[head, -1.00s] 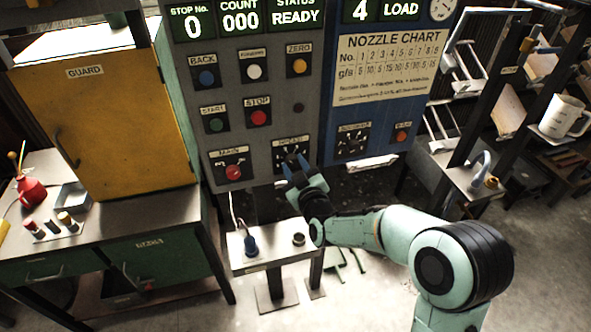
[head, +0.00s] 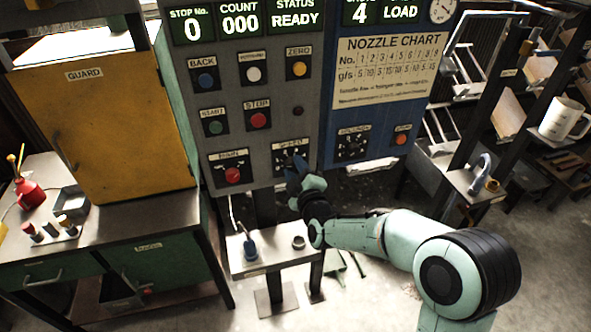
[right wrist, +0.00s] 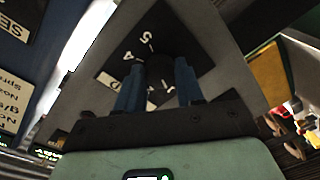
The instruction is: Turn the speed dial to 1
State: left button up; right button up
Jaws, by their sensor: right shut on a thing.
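The speed dial (head: 291,151) is a dark square plate with pale marks on the grey panel, below the zero button. My right gripper (head: 296,166) is at it, with its blue fingers covering its lower part. In the right wrist view the dark round knob (right wrist: 159,70) sits between the two blue fingers of my right gripper (right wrist: 160,88), which is shut on it. Some pale digits show around the knob, turned and partly hidden. I cannot tell which number the knob points to. My left gripper is not in view.
The grey control panel (head: 265,110) also holds the red main switch (head: 232,174) and the red stop button (head: 258,120). A second dial (head: 351,146) is on the blue panel to the right. A small metal stand (head: 270,262) is below the gripper.

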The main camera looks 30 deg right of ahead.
dwell(0.3)
jog(key=o, duration=1)
jog(key=shift+o, duration=0.2)
jog(key=shift+s, duration=0.1)
jog(key=s+a+b, duration=0.1)
jog(key=s+a, duration=0.1)
jog(key=s, duration=1.1)
jog(key=shift+a+r, duration=0.25)
jog(key=shift+a, duration=0.1)
